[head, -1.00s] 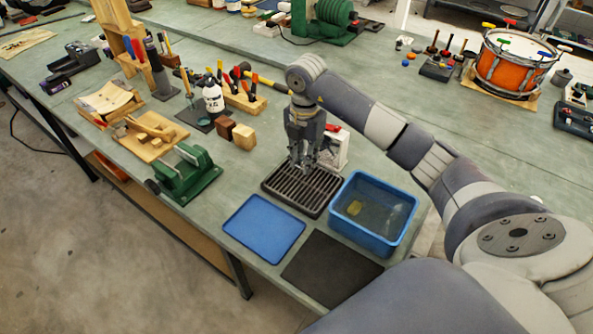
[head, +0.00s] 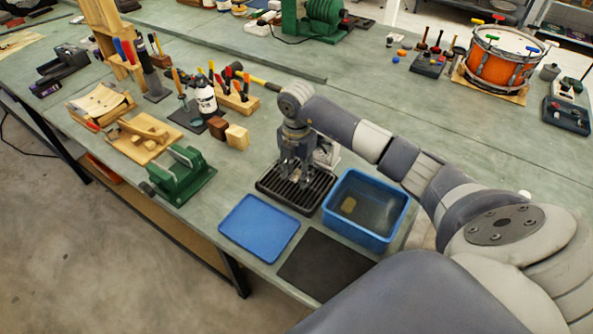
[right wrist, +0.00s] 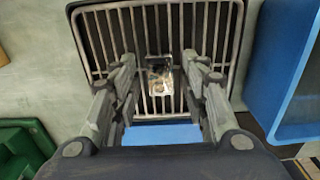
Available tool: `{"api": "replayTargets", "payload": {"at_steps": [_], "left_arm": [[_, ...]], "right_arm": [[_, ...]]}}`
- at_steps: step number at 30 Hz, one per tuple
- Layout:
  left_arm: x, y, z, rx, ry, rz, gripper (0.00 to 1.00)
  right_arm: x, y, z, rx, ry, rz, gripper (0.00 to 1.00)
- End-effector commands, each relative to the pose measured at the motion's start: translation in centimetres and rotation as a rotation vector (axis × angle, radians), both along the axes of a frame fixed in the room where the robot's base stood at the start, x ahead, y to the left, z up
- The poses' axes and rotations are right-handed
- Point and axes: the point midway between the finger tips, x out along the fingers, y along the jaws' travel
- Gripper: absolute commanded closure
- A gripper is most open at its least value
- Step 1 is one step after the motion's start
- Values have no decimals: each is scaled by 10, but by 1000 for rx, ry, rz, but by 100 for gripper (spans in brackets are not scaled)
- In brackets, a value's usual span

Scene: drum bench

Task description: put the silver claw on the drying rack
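The silver claw (right wrist: 160,80) is a small shiny piece in the right wrist view. It appears to lie on the bars of the drying rack (right wrist: 98,42), near the rack's middle. The dark ribbed rack also shows in the head view (head: 273,190), on the bench. My right gripper (head: 294,180) points down low over the rack. In the right wrist view its fingers (right wrist: 162,72) are spread, with visible gaps on both sides of the claw. In the head view the fingers hide the claw. My left gripper is not in view.
A blue tub (head: 366,232) with water and a yellow piece stands right of the rack. A blue mat (head: 259,227) and a black mat (head: 324,266) lie in front. A green vise (head: 183,176) is at the left. A white box (head: 327,152) stands close behind the gripper.

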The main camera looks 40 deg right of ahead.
Motion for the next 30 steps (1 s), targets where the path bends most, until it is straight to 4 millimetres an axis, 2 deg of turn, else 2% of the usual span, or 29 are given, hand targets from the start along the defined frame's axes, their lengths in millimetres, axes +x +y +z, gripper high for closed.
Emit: {"api": "replayTargets", "payload": {"at_steps": [11, 14, 24, 30], "left_arm": [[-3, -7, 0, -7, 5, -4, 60], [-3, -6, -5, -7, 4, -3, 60], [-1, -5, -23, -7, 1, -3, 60], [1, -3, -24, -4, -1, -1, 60]], "right_arm": [[1, 0, 7, 0, -2, 0, 57], [2, -1, 22, -1, -6, 1, 57], [1, 0, 94, 0, -5, 1, 57], [0, 0, 118, -1, -1, 0, 57]]}}
